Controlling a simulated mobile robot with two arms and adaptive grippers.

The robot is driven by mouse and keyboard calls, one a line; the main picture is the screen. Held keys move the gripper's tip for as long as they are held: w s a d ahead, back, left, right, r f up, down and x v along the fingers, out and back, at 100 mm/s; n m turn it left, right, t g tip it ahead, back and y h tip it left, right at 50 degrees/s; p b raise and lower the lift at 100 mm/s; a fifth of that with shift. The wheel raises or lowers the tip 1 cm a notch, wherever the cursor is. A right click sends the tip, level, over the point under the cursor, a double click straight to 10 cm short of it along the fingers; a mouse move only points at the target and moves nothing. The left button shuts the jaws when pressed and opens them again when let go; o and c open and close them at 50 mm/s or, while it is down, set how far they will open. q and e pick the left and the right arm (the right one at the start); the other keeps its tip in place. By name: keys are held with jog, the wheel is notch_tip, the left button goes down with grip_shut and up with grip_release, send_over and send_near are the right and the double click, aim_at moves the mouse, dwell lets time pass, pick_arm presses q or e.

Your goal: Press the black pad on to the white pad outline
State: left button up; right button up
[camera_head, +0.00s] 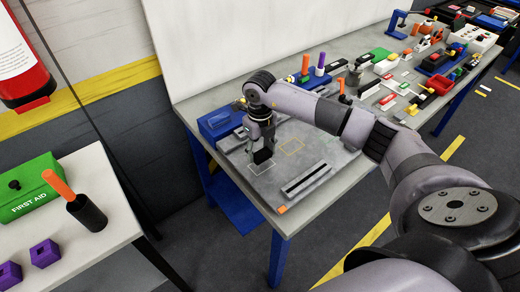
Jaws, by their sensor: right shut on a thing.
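My right gripper (261,145) points down over the grey board at the left end of the workbench. It is shut on the black pad (263,156), a small dark block just below its fingers. The white pad outline (256,171) is drawn on the board directly under and around the black pad; the pad hides its upper part. I cannot tell whether the pad touches the board or hangs a little above it. My left gripper is not in view.
A yellow outline (291,146) lies right of the pad. A slotted black-and-grey strip (307,180) is at the board's front. A blue box (218,122) stands left of the gripper. Many tools and parts crowd the bench to the right, including a red bin (440,85).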

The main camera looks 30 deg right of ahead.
aim_at(260, 152)
jog(key=shift+f, duration=0.15)
dwell(0.3)
jog(key=shift+f+b, duration=0.9)
jog(key=shift+f, duration=0.1)
jog(key=shift+f+b, duration=0.2)
jog(key=shift+b, duration=0.1)
dwell(0.3)
jog(key=shift+f+b, duration=0.3)
jog(key=shift+f, duration=0.1)
jog(key=shift+f, duration=0.15)
dwell(0.8)
jog(key=o, duration=0.8)
jog(key=shift+o, duration=0.2)
